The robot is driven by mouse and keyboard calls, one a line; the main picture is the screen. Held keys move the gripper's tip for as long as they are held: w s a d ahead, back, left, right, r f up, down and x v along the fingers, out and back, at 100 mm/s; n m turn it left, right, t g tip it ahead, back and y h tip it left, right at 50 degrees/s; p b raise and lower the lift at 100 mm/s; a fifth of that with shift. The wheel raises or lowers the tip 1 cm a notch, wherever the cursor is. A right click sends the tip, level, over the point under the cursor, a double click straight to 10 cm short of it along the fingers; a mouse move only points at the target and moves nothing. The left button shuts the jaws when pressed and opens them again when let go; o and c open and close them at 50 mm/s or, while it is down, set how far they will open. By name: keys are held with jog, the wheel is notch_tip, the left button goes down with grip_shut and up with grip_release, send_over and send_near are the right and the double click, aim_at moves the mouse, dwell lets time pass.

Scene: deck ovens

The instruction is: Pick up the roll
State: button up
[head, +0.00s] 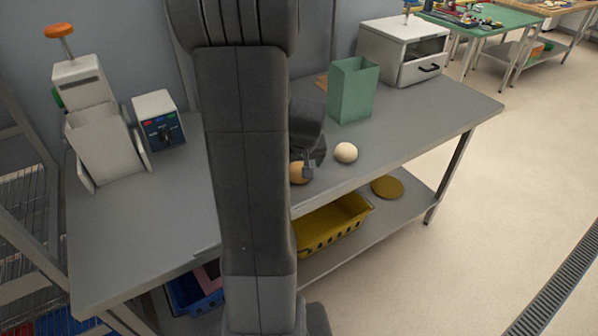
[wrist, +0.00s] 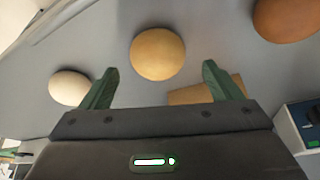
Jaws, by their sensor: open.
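A round tan roll (wrist: 158,53) lies on the grey table in the wrist view, centred just beyond the fingertips. It also shows in the head view (head: 298,174), partly hidden by my arm and gripper. My gripper (wrist: 160,72) is open and empty, its two green fingers spread wide to either side of the near side of the roll. In the head view my gripper (head: 309,171) is low over the table at the roll; whether it touches cannot be told. A paler round piece (wrist: 70,87) and a darker brown one (wrist: 287,18) lie to either side.
In the head view, the pale round piece (head: 346,152) sits right of my gripper. A green open box (head: 352,92) and a white oven-like unit (head: 402,52) stand behind. A dial box (head: 159,120) is at left. A yellow basket (head: 332,226) is on the lower shelf.

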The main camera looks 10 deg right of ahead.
aim_at(299, 167)
jog(key=shift+x, duration=1.8)
jog(key=shift+d, duration=0.15)
jog(key=c, duration=1.1)
